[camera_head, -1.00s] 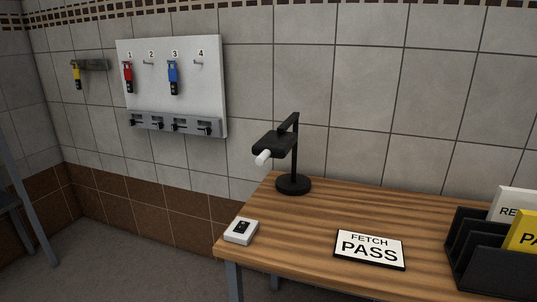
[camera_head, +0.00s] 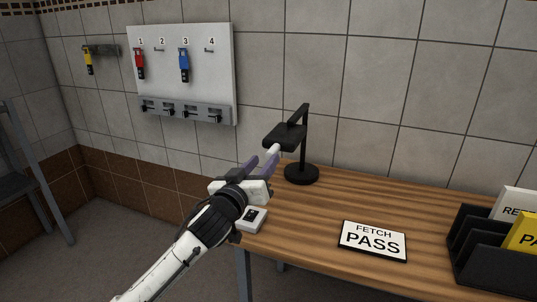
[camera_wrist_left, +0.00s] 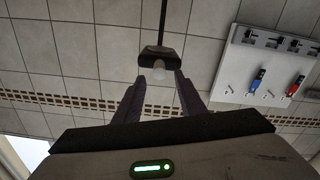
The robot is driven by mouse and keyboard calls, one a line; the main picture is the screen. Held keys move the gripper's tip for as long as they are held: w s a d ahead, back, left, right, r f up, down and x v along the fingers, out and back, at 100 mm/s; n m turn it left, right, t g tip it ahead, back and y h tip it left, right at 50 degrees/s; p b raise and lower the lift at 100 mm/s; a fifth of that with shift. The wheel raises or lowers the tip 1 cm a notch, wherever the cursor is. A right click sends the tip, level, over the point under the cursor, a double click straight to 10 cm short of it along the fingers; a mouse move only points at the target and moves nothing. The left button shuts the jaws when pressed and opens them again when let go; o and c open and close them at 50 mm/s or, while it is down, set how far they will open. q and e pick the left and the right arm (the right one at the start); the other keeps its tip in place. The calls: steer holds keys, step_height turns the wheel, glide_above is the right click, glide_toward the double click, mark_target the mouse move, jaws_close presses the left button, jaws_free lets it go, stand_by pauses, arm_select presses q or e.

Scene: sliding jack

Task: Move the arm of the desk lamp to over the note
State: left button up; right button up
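The black desk lamp (camera_head: 303,140) stands at the back left of the wooden table on a round base. Its arm reaches left and forward to a dark head (camera_head: 285,135) with a white knob (camera_head: 273,151). The note reading "FETCH PASS" (camera_head: 373,241) lies on the table to the right, clear of the lamp head. My left gripper (camera_head: 262,162) is open, with its fingertips close to the knob. In the left wrist view, the knob (camera_wrist_left: 158,69) shows between the tips of the spread fingers (camera_wrist_left: 160,84); contact cannot be told. My right gripper is out of view.
A white box with a dark top patch (camera_head: 252,219) sits at the table's left corner, partly behind my left wrist. A black file rack (camera_head: 482,250) stands at the right. A key board (camera_head: 185,70) hangs on the wall.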

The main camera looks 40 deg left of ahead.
mark_target(269, 156)
arm_select(q)
steer(key=shift+x, duration=2.15)
steer(key=shift+c, duration=0.5)
jaws_close()
